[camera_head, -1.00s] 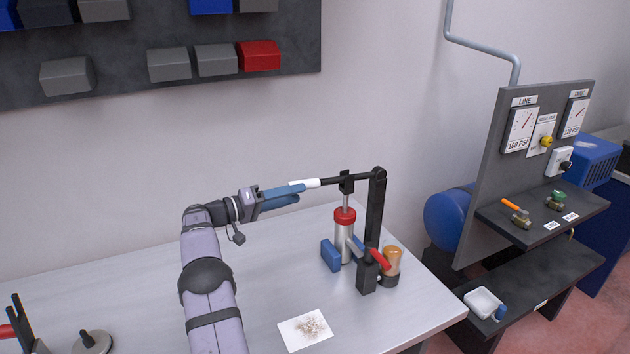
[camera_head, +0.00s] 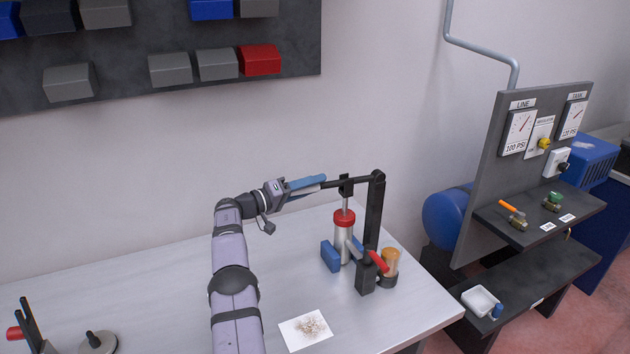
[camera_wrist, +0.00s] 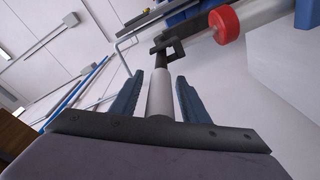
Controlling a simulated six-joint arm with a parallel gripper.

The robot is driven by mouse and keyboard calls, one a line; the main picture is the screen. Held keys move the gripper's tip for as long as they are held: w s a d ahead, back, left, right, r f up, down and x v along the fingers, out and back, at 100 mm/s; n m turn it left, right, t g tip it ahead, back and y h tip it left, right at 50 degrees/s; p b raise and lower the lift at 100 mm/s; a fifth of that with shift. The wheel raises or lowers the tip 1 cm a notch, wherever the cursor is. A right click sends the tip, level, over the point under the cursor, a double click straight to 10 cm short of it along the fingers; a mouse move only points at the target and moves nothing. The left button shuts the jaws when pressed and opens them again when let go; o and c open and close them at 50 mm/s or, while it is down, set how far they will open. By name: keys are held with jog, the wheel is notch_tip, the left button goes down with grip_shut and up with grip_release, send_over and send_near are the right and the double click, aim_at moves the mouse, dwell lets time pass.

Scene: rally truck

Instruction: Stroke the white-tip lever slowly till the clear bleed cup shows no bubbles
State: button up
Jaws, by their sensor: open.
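The lever's white tip (camera_wrist: 160,95) lies between my gripper's two blue fingers. My gripper (camera_head: 308,185) is open around it, with a gap on both sides in the wrist view (camera_wrist: 160,88). The dark lever arm (camera_head: 345,181) runs nearly level from the tip to a black post (camera_head: 375,215). Below it stands a pump cylinder with a red cap (camera_head: 344,218); the cap also shows in the wrist view (camera_wrist: 224,24). A cup with amber contents (camera_head: 390,261) stands right of the post. I cannot tell whether it holds bubbles.
A blue vise-like clamp (camera_head: 330,257) and a red handle (camera_head: 378,261) sit close around the pump. A stained white sheet (camera_head: 305,331) lies on the grey bench (camera_head: 150,285). A gauge panel and shelves (camera_head: 540,220) stand to the right. The bench's left middle is clear.

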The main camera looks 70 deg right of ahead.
jog(key=shift+s+d, duration=0.3)
jog(key=shift+d, duration=0.05)
grip_shut()
jog(key=shift+s+r+y+p, duration=0.1)
jog(key=shift+r+y+p, duration=0.35)
jog(key=shift+r, duration=0.7)
jog(key=r+p, duration=0.1)
jog(key=p, duration=0.2)
jog(key=shift+d+t, duration=0.15)
jog(key=shift+t, duration=0.25)
jog(key=shift+s+d+r+y+p, duration=0.1)
jog(key=shift+r+y+p, duration=0.15)
jog(key=shift+p, duration=0.7)
jog(key=shift+f, duration=0.15)
grip_release()
